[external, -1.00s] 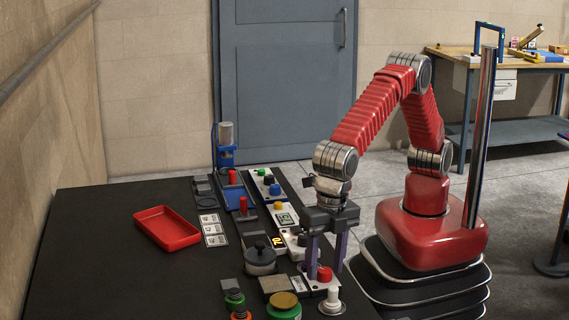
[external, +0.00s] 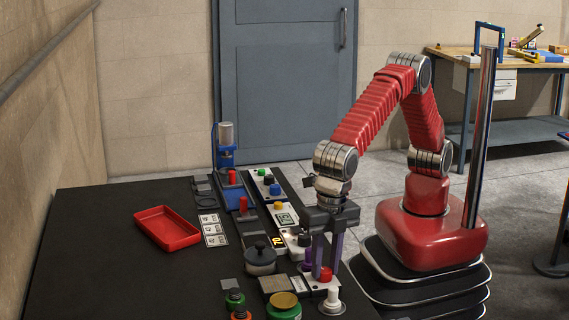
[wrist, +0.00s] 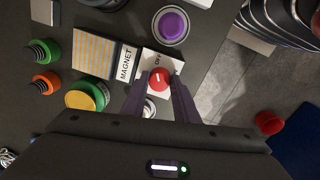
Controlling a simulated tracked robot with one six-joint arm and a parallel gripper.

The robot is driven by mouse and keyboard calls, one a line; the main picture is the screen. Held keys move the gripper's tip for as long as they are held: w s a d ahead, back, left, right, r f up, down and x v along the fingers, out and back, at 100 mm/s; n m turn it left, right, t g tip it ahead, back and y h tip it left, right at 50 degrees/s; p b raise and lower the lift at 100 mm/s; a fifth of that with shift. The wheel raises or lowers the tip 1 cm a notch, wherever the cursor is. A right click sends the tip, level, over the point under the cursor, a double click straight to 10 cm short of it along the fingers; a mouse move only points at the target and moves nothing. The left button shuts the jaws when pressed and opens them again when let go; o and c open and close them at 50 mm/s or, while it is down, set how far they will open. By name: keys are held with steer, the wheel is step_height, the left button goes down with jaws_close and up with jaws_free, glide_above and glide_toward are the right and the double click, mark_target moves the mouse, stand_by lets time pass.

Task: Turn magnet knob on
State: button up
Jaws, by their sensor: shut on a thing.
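The red magnet knob (wrist: 159,79) sits on a white plate (wrist: 147,61) beside a black-on-white MAGNET label (wrist: 125,63). A white mark shows on the knob's top, and small lettering on the plate is hard to read. In the external view the red knob (external: 326,273) is at the front right of the dark table. My gripper (external: 326,270) points straight down over it. In the wrist view my purple fingers (wrist: 160,82) stand on either side of the knob and are shut on it.
A purple knob (wrist: 171,26) is just beyond the plate. A striped pad (wrist: 96,54), a green-sided brass disc (wrist: 87,96) and green and orange round parts (wrist: 45,52) lie left. A white post (external: 331,300) stands close in front.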

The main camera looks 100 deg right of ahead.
steer(key=m, duration=0.4)
steer(key=shift+a+r, duration=0.1)
steer(key=m, duration=0.4)
steer(key=shift+m+h, duration=0.3)
steer(key=shift+m, duration=0.1)
steer(key=m, duration=0.4)
steer(key=shift+a+m, duration=0.1)
steer(key=shift+m, duration=0.2)
steer(key=shift+w+m, duration=0.1)
steer(key=shift+m, duration=2.2)
steer(key=o, duration=1.1)
steer(key=shift+c, duration=0.2)
